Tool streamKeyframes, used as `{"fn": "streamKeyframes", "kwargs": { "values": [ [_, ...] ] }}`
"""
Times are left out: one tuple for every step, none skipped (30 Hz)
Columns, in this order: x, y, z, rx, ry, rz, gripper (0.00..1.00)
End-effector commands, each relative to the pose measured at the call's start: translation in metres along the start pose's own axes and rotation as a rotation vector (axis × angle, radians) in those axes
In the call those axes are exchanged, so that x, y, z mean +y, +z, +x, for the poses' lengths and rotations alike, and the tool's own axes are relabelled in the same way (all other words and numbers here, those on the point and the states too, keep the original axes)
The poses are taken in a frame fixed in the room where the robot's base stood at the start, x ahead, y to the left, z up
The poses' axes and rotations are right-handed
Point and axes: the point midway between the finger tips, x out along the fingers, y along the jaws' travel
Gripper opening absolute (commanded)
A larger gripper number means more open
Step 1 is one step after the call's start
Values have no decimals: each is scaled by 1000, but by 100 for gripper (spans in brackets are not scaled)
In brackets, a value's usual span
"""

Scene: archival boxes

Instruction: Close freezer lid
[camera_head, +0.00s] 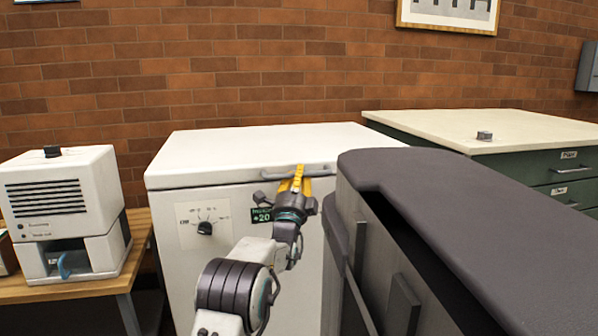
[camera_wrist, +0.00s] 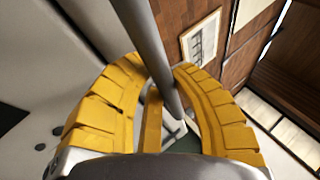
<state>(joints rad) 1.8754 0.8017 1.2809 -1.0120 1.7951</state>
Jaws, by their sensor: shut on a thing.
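The white chest freezer (camera_head: 220,230) stands against the brick wall in the head view, with a dial and a small dark display on its front. Its white lid (camera_head: 260,147) lies flat on top and looks down. A grey bar handle (camera_head: 322,171) runs along the lid's front edge. My gripper (camera_head: 298,172) is at that handle with its yellow fingers. In the wrist view the handle (camera_wrist: 150,45) passes between the two curved yellow fingers (camera_wrist: 158,100), which are closed around it. Whether a thin gap is left under the lid cannot be told.
A dark-topped grey cabinet (camera_head: 450,210) is close on the right, beside my arm. A white device (camera_head: 65,210) sits on a wooden table (camera_head: 90,288) at left. A green drawer cabinet (camera_head: 545,170) stands behind at right.

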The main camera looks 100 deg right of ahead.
Motion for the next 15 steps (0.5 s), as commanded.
{"fn": "streamKeyframes", "kwargs": {
  "values": [
    [1,1,-3,-3,-10,0,0],
    [2,0,-4,-3,-11,0,0],
    [3,0,-5,-4,-13,1,0],
    [4,-1,-5,-4,-14,1,0],
    [4,-1,-6,-3,-15,2,0],
    [5,-1,-6,-3,-14,2,0],
    [6,-2,-7,-3,-14,2,0],
    [6,-2,-7,-2,-13,2,0],
    [7,-2,-7,-2,-12,2,0],
    [7,-2,-8,-2,-10,2,0],
    [8,-2,-8,-1,-9,2,0],
    [9,-3,-8,-1,-8,2,0],
    [9,-3,-8,0,-7,2,0],
    [10,-3,-8,0,-6,1,0],
    [10,-3,-8,0,-5,1,0]
  ]
}}
